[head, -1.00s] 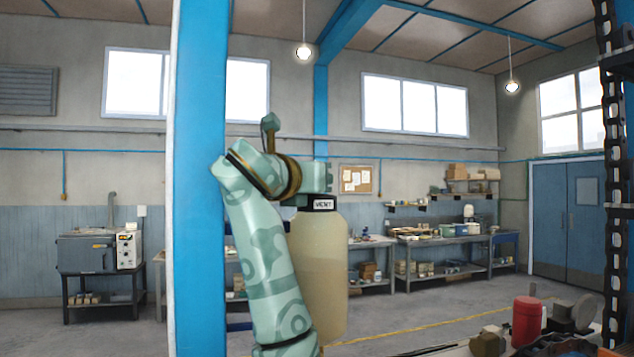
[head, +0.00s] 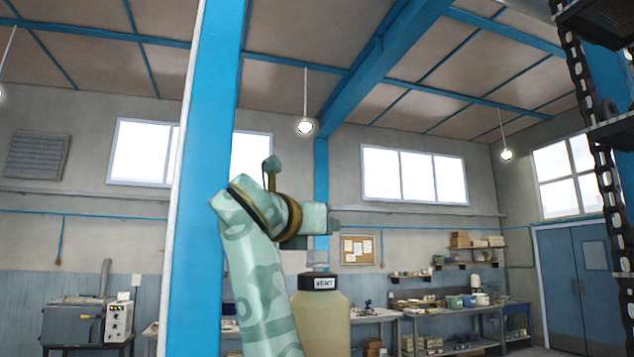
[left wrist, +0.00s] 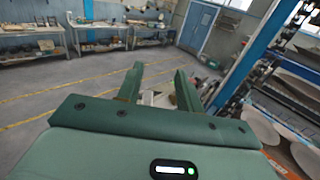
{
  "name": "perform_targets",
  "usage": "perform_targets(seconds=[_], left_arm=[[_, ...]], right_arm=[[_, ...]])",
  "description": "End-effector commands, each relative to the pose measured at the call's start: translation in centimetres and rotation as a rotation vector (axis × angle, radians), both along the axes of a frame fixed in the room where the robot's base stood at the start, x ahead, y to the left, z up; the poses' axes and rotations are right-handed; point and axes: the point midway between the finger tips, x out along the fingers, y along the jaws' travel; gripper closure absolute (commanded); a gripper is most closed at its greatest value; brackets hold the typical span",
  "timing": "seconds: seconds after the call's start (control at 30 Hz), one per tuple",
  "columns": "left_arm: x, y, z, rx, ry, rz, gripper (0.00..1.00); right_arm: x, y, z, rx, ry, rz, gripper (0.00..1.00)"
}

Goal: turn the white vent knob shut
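The vent is a cream, bottle-shaped body (head: 322,322) with a black band labelled VENT (head: 320,283), low in the middle of the head view. A pale piece that looks like the knob (head: 317,263) stands on top of the band, and its turn position cannot be told. A green patterned arm of mine rises left of the vent, its end above the knob and apparently apart from it. In the left wrist view, my left gripper (left wrist: 160,84) is open, its green fingers apart with nothing visibly held. I cannot make out the knob there. My right gripper is not in view.
A blue post (head: 208,180) stands left of my arm. A dark chain and frame (head: 600,150) run up the right edge. In the left wrist view, round plates (left wrist: 255,128) lie at the right, and open floor (left wrist: 60,95) spreads at the left.

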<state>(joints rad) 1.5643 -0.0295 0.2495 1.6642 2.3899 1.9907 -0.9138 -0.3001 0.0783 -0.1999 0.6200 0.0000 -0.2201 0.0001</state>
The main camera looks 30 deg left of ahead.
Motion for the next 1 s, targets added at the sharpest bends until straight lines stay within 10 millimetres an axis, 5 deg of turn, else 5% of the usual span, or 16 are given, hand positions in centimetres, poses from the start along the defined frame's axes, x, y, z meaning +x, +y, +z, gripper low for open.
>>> perform_targets(seconds=[0.17,0.5,0.93,1.0], left_arm=[[-3.1,-1.8,4.1,0.0,-0.005,0.001,0.64],[-9.2,-5.6,6.9,0.001,-0.001,0.0,0.64],[-10.3,-6.4,7.7,0.0,0.001,-0.001,0.64],[-10.3,-6.3,7.7,0.0,0.001,0.0,0.47]], right_arm=[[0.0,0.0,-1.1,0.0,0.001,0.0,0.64],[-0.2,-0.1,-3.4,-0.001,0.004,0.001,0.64],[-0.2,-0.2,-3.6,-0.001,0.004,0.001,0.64],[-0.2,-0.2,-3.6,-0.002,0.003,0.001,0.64]])
